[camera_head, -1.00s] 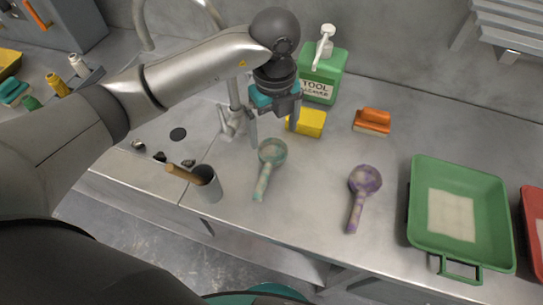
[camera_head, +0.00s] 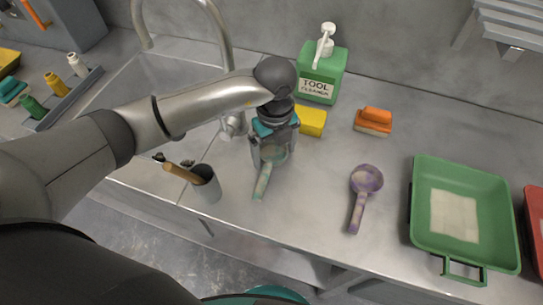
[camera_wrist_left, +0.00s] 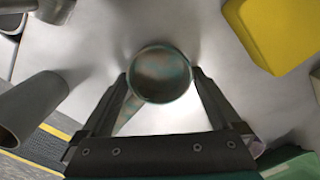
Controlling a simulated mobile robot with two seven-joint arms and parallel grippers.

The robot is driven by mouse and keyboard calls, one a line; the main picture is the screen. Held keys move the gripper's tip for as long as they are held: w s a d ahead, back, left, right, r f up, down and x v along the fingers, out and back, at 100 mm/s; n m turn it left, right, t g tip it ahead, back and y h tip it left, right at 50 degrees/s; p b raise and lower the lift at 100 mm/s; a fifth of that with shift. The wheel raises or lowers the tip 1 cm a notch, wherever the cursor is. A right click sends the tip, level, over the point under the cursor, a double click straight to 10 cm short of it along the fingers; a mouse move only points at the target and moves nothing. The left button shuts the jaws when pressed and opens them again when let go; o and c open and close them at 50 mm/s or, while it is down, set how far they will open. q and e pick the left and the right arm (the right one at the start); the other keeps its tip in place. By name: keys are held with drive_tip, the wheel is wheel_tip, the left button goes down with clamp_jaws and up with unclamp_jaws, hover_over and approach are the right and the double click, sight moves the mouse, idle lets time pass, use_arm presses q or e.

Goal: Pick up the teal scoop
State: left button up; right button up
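The teal scoop (camera_head: 263,180) lies on the steel counter, its mottled handle pointing toward the front edge in the head view. My left gripper (camera_head: 272,152) is above its bowl, with the fingers pointing down and apart. In the left wrist view, the round scoop bowl (camera_wrist_left: 162,76) sits between the two fingertips (camera_wrist_left: 160,74), with narrow gaps that I cannot clearly judge as contact or not. The handle is partly hidden behind the left finger there. My right gripper is not in view.
A grey cup (camera_head: 207,187) with a wooden handle stands left of the scoop. A yellow sponge (camera_head: 312,121) and green cleaner bottle (camera_head: 322,72) are behind. A purple scoop (camera_head: 364,185), orange brush (camera_head: 374,121) and green tray (camera_head: 425,205) lie to the right. The sink and tap (camera_head: 228,50) are behind left.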

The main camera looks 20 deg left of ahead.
use_arm(q)
drive_tip(key=c, duration=1.2)
drive_tip(key=shift+r, duration=0.1)
